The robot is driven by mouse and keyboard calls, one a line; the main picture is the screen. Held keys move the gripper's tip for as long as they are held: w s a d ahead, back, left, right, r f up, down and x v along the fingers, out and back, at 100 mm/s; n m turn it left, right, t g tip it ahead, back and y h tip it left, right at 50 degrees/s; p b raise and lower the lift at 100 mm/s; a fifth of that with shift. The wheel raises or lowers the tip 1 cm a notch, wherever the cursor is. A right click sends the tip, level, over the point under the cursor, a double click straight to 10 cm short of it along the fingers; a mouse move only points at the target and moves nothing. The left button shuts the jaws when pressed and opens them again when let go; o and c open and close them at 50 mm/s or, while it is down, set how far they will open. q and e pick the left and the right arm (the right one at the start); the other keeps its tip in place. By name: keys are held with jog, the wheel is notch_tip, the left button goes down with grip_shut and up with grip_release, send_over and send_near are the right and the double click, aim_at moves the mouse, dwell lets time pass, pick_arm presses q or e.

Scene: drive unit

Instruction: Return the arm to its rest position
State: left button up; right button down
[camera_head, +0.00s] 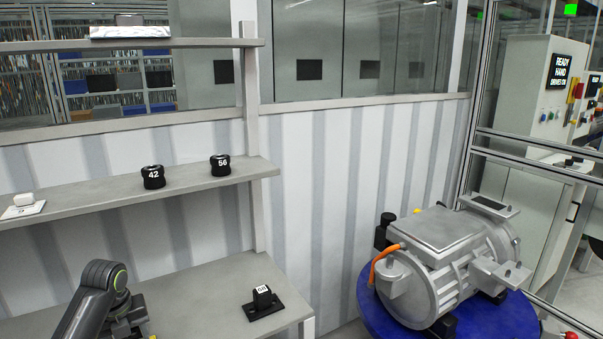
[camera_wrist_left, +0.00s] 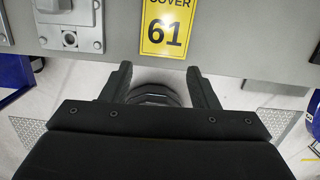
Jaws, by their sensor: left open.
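My left arm (camera_head: 100,290) shows as dark links at the lower left of the head view, in front of the lower shelf; its gripper is not visible there. In the left wrist view my left gripper (camera_wrist_left: 160,85) is open, with its two black fingers apart and nothing held between them. Beyond the fingertips is the edge of a grey surface (camera_wrist_left: 220,50) with a yellow label (camera_wrist_left: 166,28) reading "COVER 61". A dark rounded thing (camera_wrist_left: 153,93) shows between the fingers, lower down and partly hidden. My right gripper is in neither view.
A grey shelf (camera_head: 205,182) carries black parts marked 42 (camera_head: 153,177) and 56 (camera_head: 220,165). A black part (camera_head: 262,300) sits on the lower shelf (camera_head: 190,290). A motor-like drive unit (camera_head: 440,260) stands on a blue round table (camera_head: 490,320) at right.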

pick_arm(q)
jog(key=f, duration=0.1)
jog(key=s+f+n, duration=0.1)
jog(key=f, duration=0.1)
jog(key=s+f+n, duration=0.1)
jog(key=shift+d+f, duration=0.15)
jog(key=shift+d, duration=0.2)
jog(key=s+d+f+n+t, duration=0.1)
jog(key=s+d+f+n, duration=0.25)
jog(key=s+n, duration=0.3)
jog(key=s+d+f+n, duration=0.2)
jog(key=s+f+n, duration=0.3)
jog(key=s, duration=0.3)
jog(key=s+d+r+n+t+y, duration=0.1)
jog(key=s+d+r+n, duration=0.1)
jog(key=s+n, duration=0.65)
jog(key=s+d+r+n+t, duration=0.1)
jog(key=s+r+n, duration=0.1)
jog(key=s+n, duration=0.65)
notch_tip(320, 180, down, 25)
jog(key=a+g, duration=0.1)
jog(key=g, duration=0.1)
jog(key=s+d+f+g, duration=0.1)
jog(key=s+f, duration=1.4)
jog(key=shift+s+f+m+h, duration=0.35)
jog(key=shift+h, duration=0.05)
